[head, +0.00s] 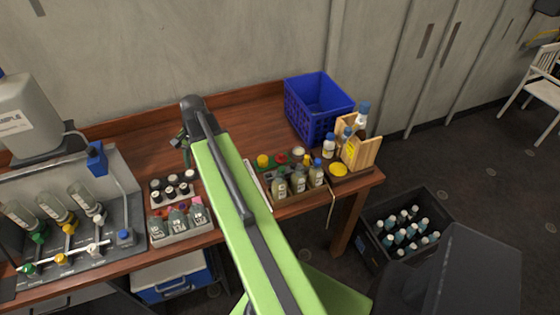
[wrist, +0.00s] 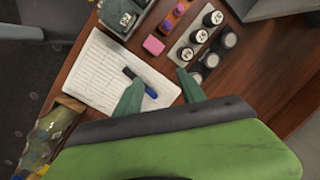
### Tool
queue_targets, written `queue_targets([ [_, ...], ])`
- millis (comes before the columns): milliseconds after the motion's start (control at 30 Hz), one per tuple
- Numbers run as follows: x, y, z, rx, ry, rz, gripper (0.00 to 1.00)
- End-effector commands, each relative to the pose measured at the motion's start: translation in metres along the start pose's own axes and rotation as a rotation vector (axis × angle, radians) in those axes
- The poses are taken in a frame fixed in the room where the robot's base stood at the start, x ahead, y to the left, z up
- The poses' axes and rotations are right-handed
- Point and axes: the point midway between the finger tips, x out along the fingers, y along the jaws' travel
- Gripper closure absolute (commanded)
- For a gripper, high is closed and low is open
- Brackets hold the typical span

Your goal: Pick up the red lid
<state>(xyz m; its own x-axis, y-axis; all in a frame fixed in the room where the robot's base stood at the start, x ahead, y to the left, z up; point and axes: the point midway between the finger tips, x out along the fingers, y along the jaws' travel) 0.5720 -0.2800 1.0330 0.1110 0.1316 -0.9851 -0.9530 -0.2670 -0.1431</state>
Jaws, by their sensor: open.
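A small red lid (head: 281,159) shows in the head view among the bottles and lids at the right part of the wooden table, just right of a yellow lid (head: 262,160). I cannot make out the red lid in the wrist view. My gripper (head: 184,146) is to the left of it, over the table's middle. In the wrist view my gripper (wrist: 159,92) is open, its two green fingers apart with nothing held. A black and blue marker (wrist: 140,82) lies on the paper sheet below them. My green arm crosses the middle of the head view.
A written sheet (wrist: 97,70) lies under the gripper. Black-capped jars (wrist: 207,38) stand in a rack beside it. A blue crate (head: 296,112) stands at the table's back right. A wooden caddy (head: 366,153) with bottles is at the right end. The back middle of the table is clear.

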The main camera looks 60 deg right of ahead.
Motion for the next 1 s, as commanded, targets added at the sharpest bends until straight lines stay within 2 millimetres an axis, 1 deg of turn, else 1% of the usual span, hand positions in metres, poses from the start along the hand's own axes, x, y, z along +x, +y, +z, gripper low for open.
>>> queue_targets([
  [33,-0.009,0.027,-0.048,0.204,-0.001,-0.031,0.53],
  [67,-0.014,0.045,-0.071,0.333,-0.004,-0.052,0.53],
  [100,-0.022,0.071,-0.102,0.504,-0.009,-0.080,0.53],
  [167,-0.034,0.113,-0.143,0.752,-0.019,-0.123,0.53],
  [200,-0.041,0.142,-0.168,0.908,-0.028,-0.151,0.53],
  [267,-0.052,0.185,-0.197,1.120,-0.043,-0.191,0.53],
  [300,-0.058,0.210,-0.213,1.243,-0.054,-0.216,0.53],
  [400,-0.071,0.263,-0.240,1.481,-0.079,-0.266,0.53],
  [433,-0.073,0.275,-0.244,1.531,-0.085,-0.276,0.53],
  [500,-0.078,0.294,-0.252,1.615,-0.095,-0.295,0.53],
  [533,-0.079,0.298,-0.254,1.638,-0.098,-0.300,0.53],
  [600,-0.080,0.304,-0.256,1.665,-0.103,-0.306,0.53],
  [733,-0.077,0.304,-0.256,1.669,-0.103,-0.306,0.53],
  [867,-0.059,0.301,-0.258,1.666,-0.102,-0.306,0.53],
  [1000,-0.028,0.295,-0.262,1.665,-0.101,-0.305,0.53],
])
